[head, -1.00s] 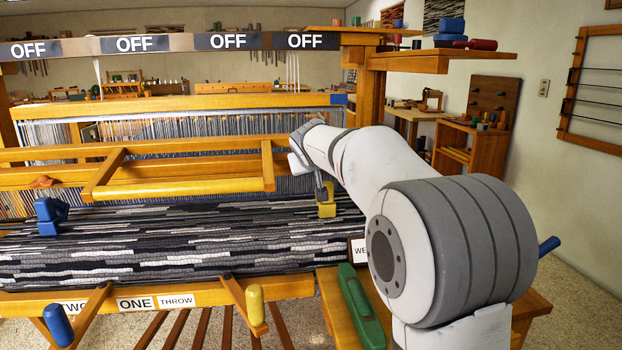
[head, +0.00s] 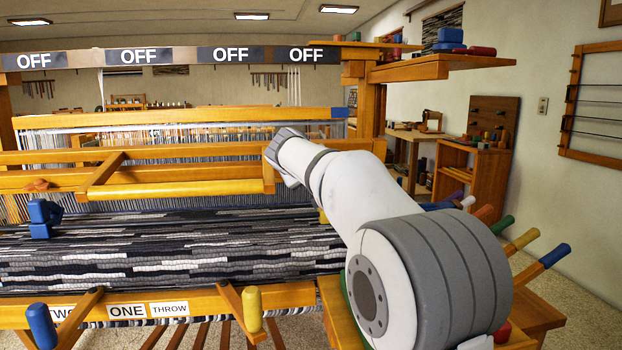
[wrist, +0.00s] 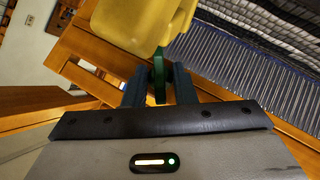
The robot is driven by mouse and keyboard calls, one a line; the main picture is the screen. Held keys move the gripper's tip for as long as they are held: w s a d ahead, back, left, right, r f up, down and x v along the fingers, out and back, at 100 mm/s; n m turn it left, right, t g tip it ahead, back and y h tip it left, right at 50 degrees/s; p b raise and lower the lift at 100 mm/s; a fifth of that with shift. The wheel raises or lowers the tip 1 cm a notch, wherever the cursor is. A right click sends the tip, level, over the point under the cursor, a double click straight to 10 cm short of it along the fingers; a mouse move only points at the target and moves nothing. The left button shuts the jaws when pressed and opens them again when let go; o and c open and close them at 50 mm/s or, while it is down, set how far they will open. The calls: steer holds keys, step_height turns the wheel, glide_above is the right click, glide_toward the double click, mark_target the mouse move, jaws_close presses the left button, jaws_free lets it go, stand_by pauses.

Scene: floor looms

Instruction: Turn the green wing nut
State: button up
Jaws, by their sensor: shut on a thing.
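In the wrist view my gripper (wrist: 158,72) has its two dark fingers on either side of a narrow green piece (wrist: 158,88), which appears to be the green wing nut. The gripper is shut on it. A large yellow block (wrist: 145,25) is just beyond the fingertips and hides part of the green piece's far end. In the head view my arm reaches over the loom's right side, and its wrist hides the gripper and the wing nut.
The wooden loom frame (head: 200,190) and striped cloth (head: 170,250) lie left of my arm. A blue clamp (head: 40,220) sits on the cloth. Several coloured handles, including a blue one (head: 554,256), stick out at the right. Yellow (head: 252,309) and blue (head: 41,326) handles stand at the front.

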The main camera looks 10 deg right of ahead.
steer(key=shift+a, duration=0.1)
steer(key=o, duration=0.7)
steer(key=shift+c, duration=0.2)
steer(key=p+v, duration=0.1)
steer(key=v, duration=0.6)
steer(key=shift+s+a+r, duration=0.15)
steer(key=shift+s, duration=0.2)
